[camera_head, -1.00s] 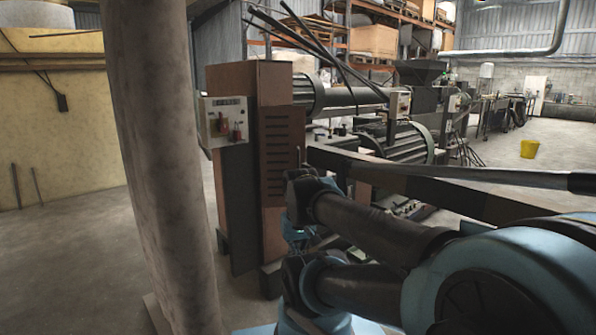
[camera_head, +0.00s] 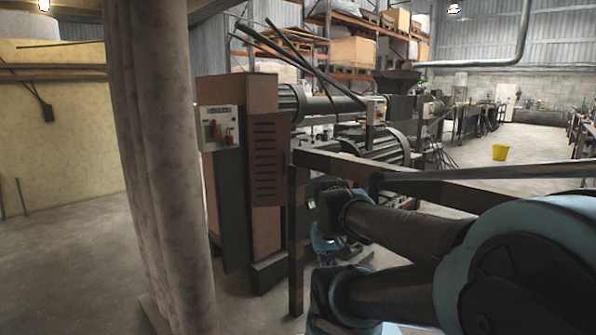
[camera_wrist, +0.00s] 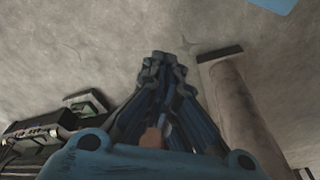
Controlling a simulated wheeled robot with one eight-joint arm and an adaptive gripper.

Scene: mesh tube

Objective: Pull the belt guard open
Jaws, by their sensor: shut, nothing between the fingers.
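The belt guard appears to be the brown slotted panel (camera_head: 268,160) on the near end of the tall brown cabinet; I cannot tell whether it stands ajar. A small dark handle seems to be at its right edge. My gripper (camera_wrist: 160,60) is shut and empty in the wrist view, with bare concrete floor beyond its fingertips. The fingers cannot be made out there, and no contact with the panel shows.
A dark beam (camera_head: 345,166) on an upright post (camera_head: 297,245) stands between the panel and my arm. A thick column (camera_head: 160,170) rises at left. A control box (camera_head: 219,128) is on the cabinet.

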